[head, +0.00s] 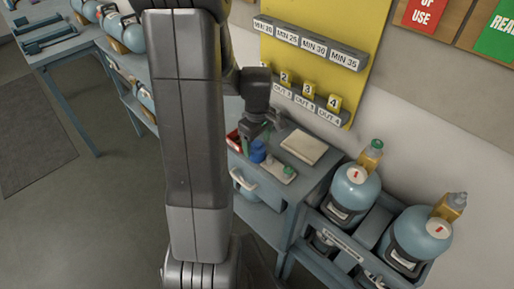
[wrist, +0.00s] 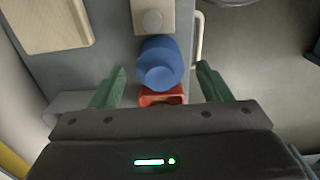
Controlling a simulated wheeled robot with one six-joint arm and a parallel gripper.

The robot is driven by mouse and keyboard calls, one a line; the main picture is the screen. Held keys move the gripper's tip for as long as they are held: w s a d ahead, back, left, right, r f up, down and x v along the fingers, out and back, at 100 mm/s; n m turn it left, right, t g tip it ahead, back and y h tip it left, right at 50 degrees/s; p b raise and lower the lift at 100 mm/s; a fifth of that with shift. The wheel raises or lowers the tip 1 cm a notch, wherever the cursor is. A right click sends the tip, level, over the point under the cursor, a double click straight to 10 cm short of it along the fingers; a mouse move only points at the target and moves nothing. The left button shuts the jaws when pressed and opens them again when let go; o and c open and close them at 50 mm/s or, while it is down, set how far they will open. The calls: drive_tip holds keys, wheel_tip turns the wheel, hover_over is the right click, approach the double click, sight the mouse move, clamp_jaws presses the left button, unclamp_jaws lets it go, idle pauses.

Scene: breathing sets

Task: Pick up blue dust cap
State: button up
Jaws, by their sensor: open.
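The blue dust cap (wrist: 160,62) stands on the grey cabinet top, in the middle of the wrist view. In the head view the blue dust cap (head: 257,152) shows just below my gripper (head: 262,137). In the wrist view my gripper (wrist: 161,85) is open, with one green finger on each side of the cap's near end. Neither finger visibly touches the cap. How far the fingertips are above the cabinet top is hard to tell.
A red tray (wrist: 162,96) lies close by the cap. A beige block (wrist: 153,17) with a round knob is on its other side. A pale board (wrist: 45,22) lies on the cabinet top. A drawer handle (wrist: 197,40) is at the cabinet edge. Blue cylinders (head: 352,190) stand at right.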

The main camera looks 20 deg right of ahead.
drive_tip(key=shift+f, duration=1.4)
drive_tip(key=shift+c, duration=0.2)
drive_tip(key=c, duration=1)
